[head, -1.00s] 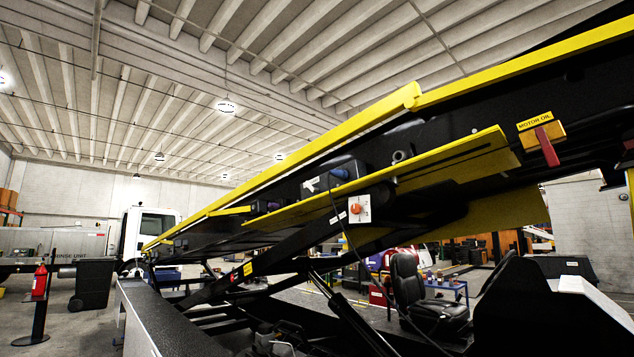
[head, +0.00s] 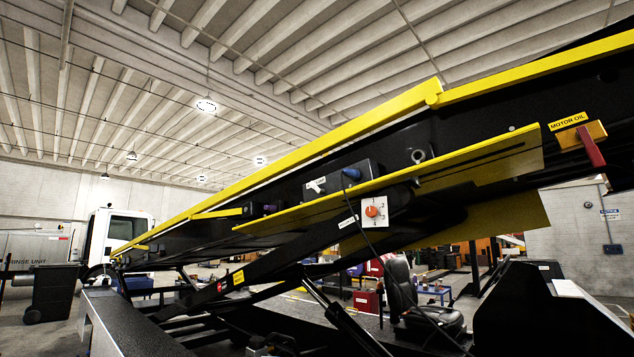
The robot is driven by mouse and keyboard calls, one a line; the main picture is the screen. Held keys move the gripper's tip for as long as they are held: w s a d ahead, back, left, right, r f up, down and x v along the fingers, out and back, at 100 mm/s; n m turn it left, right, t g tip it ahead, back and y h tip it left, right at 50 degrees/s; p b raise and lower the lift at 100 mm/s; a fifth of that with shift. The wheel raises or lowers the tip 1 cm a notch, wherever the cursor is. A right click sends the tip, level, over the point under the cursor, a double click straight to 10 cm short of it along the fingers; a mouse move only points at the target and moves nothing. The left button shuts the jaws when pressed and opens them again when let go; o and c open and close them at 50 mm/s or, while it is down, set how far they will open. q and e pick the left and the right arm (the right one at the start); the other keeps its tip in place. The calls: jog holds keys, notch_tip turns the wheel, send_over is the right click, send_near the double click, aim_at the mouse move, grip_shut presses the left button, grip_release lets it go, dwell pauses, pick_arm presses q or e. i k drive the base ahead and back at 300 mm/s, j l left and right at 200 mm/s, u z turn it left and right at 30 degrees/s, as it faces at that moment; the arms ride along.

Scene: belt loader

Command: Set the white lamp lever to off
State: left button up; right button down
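A small white lever (head: 315,186) sits on a dark box (head: 340,180) on the side of the black, sloping belt loader boom (head: 460,130). It is tilted, but its label is too small to read, so I cannot tell its setting. A blue knob (head: 351,174) is on the same box, right of the lever. Neither of my grippers is in view.
A yellow ledge (head: 420,182) runs below the box. An orange knob on a white plate (head: 374,211) hangs under it. A red lever (head: 590,147) is by a MOTOR OIL label at right. A black seat (head: 403,290) and dark console (head: 540,310) stand below.

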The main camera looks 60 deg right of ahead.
aim_at(320, 190)
jog(key=i+z, duration=0.35)
jog(key=i, duration=0.2)
jog(key=i+j+z, duration=0.2)
jog(key=i+z, duration=0.15)
jog(key=i, duration=0.2)
